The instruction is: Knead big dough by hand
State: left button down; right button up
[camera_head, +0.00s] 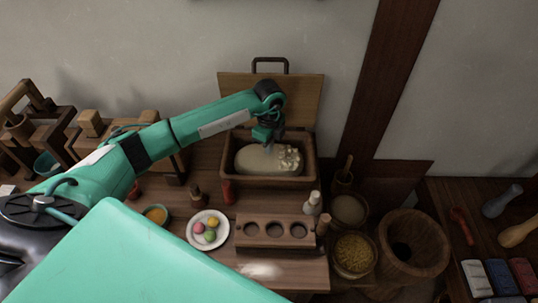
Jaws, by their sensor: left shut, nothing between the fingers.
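A large pale dough (256,160) lies in an open wooden box (231,181) at the back of the table. Its right part looks lumpy, its left part smooth. My left arm reaches in from the left, and my left gripper (268,147) points down over the middle of the dough, shut and empty. The fingertips are at or just above the dough's upper surface; I cannot tell whether they touch it. The box lid (303,95) stands open behind. My right gripper is not in view.
In front of the box are a white plate (191,237) with coloured balls, small bottles (199,198) and a wooden block with round hollows (262,243). Baskets and a wooden mortar (433,250) stand at right. Wooden racks (50,130) fill the left.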

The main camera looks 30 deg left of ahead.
pick_arm(q)
notch_tip(320, 180, up, 6)
jog(key=p, duration=0.4)
dwell(0.5)
dwell(0.4)
